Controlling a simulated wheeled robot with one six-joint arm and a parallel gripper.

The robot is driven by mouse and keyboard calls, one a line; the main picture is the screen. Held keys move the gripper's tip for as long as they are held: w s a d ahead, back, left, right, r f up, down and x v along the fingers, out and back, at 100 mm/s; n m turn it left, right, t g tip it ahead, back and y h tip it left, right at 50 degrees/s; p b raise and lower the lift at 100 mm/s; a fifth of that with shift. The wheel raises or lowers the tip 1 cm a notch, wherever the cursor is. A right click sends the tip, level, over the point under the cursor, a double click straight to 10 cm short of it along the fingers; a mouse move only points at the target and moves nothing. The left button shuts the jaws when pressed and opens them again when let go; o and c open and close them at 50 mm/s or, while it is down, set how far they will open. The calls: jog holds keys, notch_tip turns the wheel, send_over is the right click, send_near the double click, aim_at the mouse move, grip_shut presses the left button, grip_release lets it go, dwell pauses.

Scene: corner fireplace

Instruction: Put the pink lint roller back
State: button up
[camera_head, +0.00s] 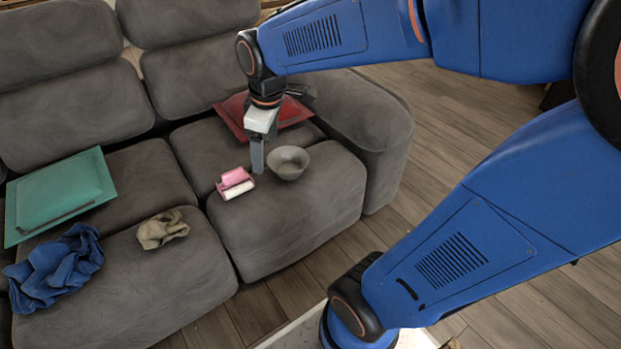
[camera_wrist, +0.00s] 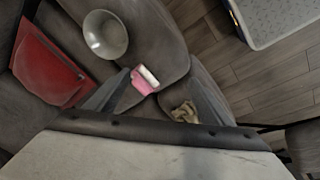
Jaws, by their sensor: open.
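The pink lint roller (camera_head: 234,178) lies on the grey sofa's right seat cushion, with its white roll (camera_head: 238,190) toward the front. My gripper (camera_head: 257,168) points down just right of it, between it and a grey bowl (camera_head: 288,162). In the wrist view, the lint roller (camera_wrist: 143,84) appears between my two spread fingers (camera_wrist: 160,72), nearer the left one. My gripper is open and empty. Whether a finger touches the roller or the seat cannot be told.
The bowl (camera_wrist: 105,34) stands close to my gripper. A red flat square piece (camera_head: 262,116) lies behind it. A teal square piece (camera_head: 60,195), a crumpled blue cloth (camera_head: 55,265) and a beige cloth (camera_head: 162,229) lie to the left. Seat room is clear before the roller.

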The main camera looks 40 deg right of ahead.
jog(key=s+d+m+t, duration=0.2)
jog(key=s+m, duration=0.6)
jog(key=s, duration=0.7)
jog(key=shift+s+r, duration=0.25)
jog(key=shift+s, duration=0.15)
jog(key=shift+d, duration=0.1)
